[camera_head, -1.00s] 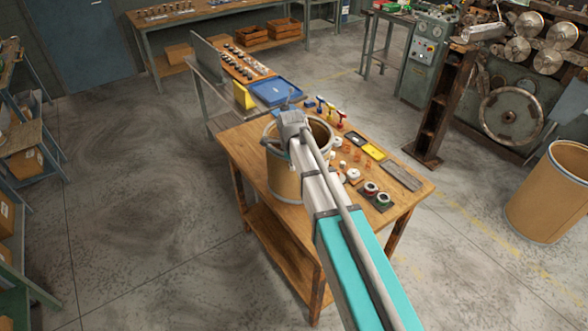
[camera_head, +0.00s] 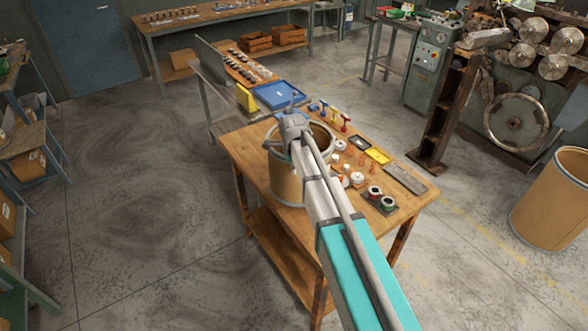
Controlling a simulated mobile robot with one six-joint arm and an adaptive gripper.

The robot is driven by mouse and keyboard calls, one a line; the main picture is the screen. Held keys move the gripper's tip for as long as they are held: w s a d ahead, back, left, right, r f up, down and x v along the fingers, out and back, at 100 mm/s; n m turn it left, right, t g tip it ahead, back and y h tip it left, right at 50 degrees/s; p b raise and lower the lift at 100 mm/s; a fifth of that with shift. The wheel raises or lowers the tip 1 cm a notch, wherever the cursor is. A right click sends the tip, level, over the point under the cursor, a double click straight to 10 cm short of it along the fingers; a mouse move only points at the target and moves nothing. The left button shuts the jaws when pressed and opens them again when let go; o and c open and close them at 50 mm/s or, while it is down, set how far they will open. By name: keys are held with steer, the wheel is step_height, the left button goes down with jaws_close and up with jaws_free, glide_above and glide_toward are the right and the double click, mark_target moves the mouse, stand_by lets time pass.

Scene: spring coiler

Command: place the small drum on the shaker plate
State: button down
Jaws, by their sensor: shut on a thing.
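The small drum (camera_head: 287,183), brown with a pale metal rim, is upright over the wooden workbench, toward its left side. My arm reaches over the drum from the lower right. My gripper (camera_head: 292,122) is at the drum's far upper rim and is shut on the drum. The fingertips are mostly hidden behind my wrist. I cannot tell whether the drum's base touches the bench top or hangs just above it. I cannot make out the shaker plate with certainty.
The wooden workbench (camera_head: 245,150) holds coloured clamps, white rolls and small trays right of the drum. A blue tray (camera_head: 278,95) lies behind it. A large brown drum (camera_head: 553,200) stands on the floor at right, near a machine with a handwheel (camera_head: 515,122). Floor at left is clear.

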mark_target(294, 179)
steer(key=shift+w+f+b, duration=0.15)
steer(key=shift+f+b, duration=1.3)
steer(key=shift+f, duration=0.2)
steer(key=c, duration=0.7)
jaws_free()
steer(key=shift+r, duration=0.2)
steer(key=r+p, duration=0.4)
steer(key=s+r+p, duration=0.1)
steer(key=r+p, duration=0.2)
steer(key=p, duration=0.1)
steer(key=r+p, duration=0.4)
steer(key=shift+s+a+r, duration=0.15)
steer(key=shift+s+r, duration=0.15)
steer(key=shift+s, duration=0.05)
